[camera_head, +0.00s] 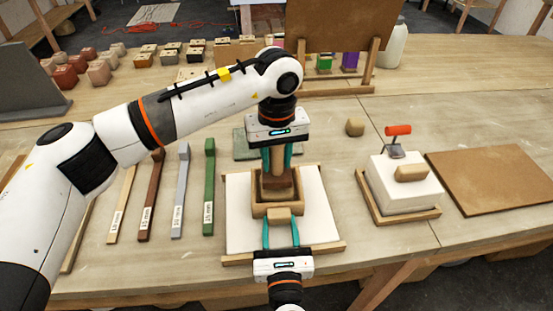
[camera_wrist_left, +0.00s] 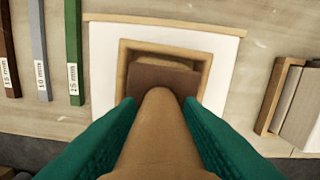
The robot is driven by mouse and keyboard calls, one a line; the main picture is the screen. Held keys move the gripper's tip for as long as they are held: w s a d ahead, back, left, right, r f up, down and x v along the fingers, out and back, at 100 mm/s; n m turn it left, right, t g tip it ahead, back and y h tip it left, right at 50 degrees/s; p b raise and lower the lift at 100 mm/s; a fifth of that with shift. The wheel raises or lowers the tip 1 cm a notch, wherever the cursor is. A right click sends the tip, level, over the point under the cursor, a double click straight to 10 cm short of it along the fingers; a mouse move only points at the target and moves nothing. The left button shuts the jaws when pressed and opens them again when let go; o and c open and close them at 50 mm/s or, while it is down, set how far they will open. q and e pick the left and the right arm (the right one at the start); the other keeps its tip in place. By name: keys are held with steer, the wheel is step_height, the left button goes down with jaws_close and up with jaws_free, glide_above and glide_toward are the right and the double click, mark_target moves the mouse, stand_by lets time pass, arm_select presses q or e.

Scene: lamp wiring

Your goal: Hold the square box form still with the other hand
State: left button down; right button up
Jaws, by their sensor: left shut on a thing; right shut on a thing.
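The square box form (camera_head: 258,210) is an open wooden frame on a white board (camera_head: 318,222); it also shows in the left wrist view (camera_wrist_left: 204,58). My left gripper (camera_head: 277,160) is shut on the upright wooden handle of a tamper (camera_head: 277,182), also seen in the left wrist view (camera_wrist_left: 160,125). The tamper's brown block (camera_wrist_left: 140,78) is inside or just over the form's opening; its depth is unclear. My right gripper (camera_head: 281,225) comes from the front, shut on a small wooden tab (camera_head: 280,214) at the form's front wall.
Several labelled sticks (camera_head: 180,190) lie left of the board. At the right are a white block with a red-handled tool (camera_head: 398,130) on a wooden tray (camera_head: 405,217) and a brown board (camera_head: 495,180). A small wooden block (camera_head: 355,127) lies behind. The table's front edge is near.

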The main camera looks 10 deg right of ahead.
arm_select(q)
steer(key=shift+f, duration=0.1)
stand_by(0.3)
steer(key=shift+f, duration=1)
steer(key=shift+r, duration=1.1)
steer(key=shift+f, duration=0.35)
steer(key=shift+f, duration=0.75)
steer(key=shift+r, duration=1.1)
